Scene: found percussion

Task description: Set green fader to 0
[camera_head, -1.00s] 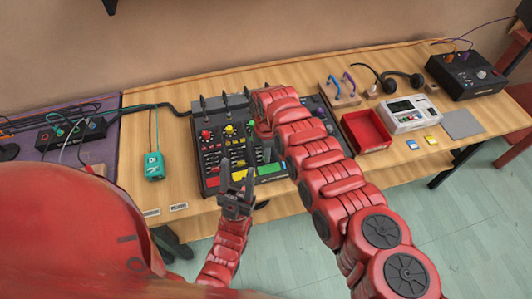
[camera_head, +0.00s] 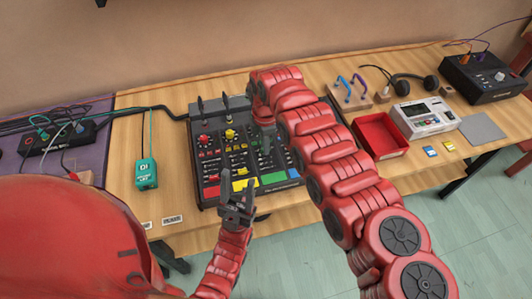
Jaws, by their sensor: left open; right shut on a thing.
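The mixer (camera_head: 208,163) is a dark console on the wooden table, with a red knob (camera_head: 204,139), a yellow knob (camera_head: 230,134) and a row of coloured pads along its front edge. The green pad (camera_head: 273,178) marks the green channel. My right gripper (camera_head: 266,148) points down over that channel from above; its arm hides much of the mixer's right half. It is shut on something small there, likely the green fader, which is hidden. My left gripper (camera_head: 238,197) is open and empty, in front of the yellow pad (camera_head: 244,184) at the mixer's front edge.
A teal box (camera_head: 146,173) with a cable lies left of the mixer. A red tray (camera_head: 378,135), a white device (camera_head: 424,116), a grey pad (camera_head: 481,128) and headphones (camera_head: 402,87) lie to the right. A black box (camera_head: 484,78) stands at the far right.

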